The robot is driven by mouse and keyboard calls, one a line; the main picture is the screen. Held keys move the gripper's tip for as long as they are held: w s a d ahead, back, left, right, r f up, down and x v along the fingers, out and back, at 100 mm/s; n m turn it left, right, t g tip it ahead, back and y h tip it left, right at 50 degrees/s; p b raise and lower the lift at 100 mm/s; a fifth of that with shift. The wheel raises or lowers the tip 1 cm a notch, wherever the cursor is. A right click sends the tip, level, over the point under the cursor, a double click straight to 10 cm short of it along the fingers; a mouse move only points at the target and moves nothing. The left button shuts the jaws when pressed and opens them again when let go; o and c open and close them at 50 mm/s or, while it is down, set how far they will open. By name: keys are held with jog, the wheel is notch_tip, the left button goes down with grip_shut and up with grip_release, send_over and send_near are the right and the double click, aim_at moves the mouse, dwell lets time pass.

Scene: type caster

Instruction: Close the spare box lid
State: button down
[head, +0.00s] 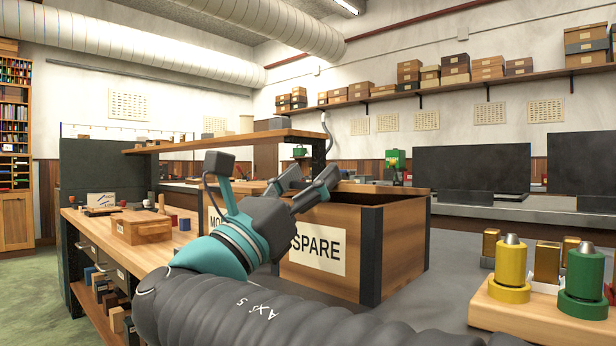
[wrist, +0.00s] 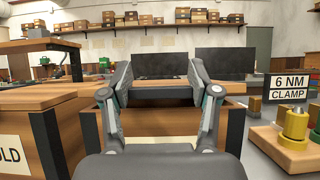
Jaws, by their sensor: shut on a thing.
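The spare box (head: 392,250) is wooden with dark corner posts and a white SPARE label. Its top looks open in the head view, with a dark inside. A thin wooden strip at its back edge, seen nearly edge-on, looks like its lid (head: 400,189). My gripper (head: 312,184) is over the box's near left top edge. In the wrist view my gripper (wrist: 160,96) has its fingers spread around a dark bar and is shut on it. The bar looks like part of the lid; its join to the lid is hidden.
A second box with a wooden top (wrist: 40,98) stands left of the spare box. A wooden block (head: 540,312) with yellow and green cylinders is at the right. A raised shelf (head: 225,141) runs behind my gripper. Grey bench top is free right of the box.

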jog(key=shift+c, duration=1.2)
grip_release()
jog(key=v, duration=1.2)
jog(key=shift+s, duration=0.1)
